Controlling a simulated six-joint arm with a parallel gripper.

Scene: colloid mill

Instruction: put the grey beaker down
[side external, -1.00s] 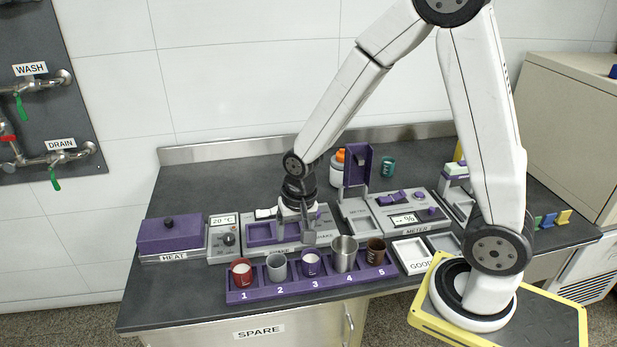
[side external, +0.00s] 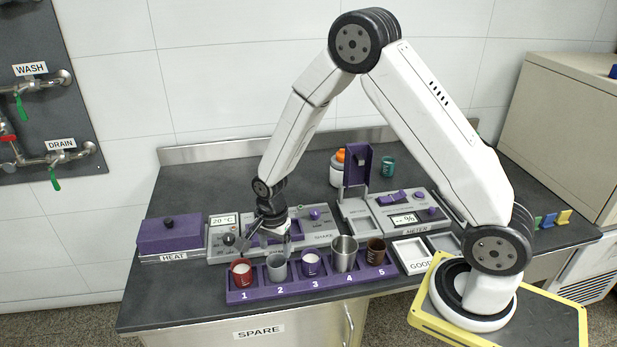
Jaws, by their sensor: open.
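The grey beaker (side external: 277,270) stands upright in slot 2 of the purple rack (side external: 300,289). My gripper (side external: 270,246) is open and points down just above and behind the grey beaker. The finger nearer the beaker overlaps its rim in the picture, so I cannot tell whether they touch. Nothing shows between the fingers.
A red beaker (side external: 241,271) is in slot 1, a lilac one (side external: 312,264) in slot 3, a taller steel one (side external: 344,254) in slot 4 and a brown one (side external: 376,251) in slot 5. Behind stand the heat unit (side external: 170,236), shake unit (side external: 315,232) and meter (side external: 405,212).

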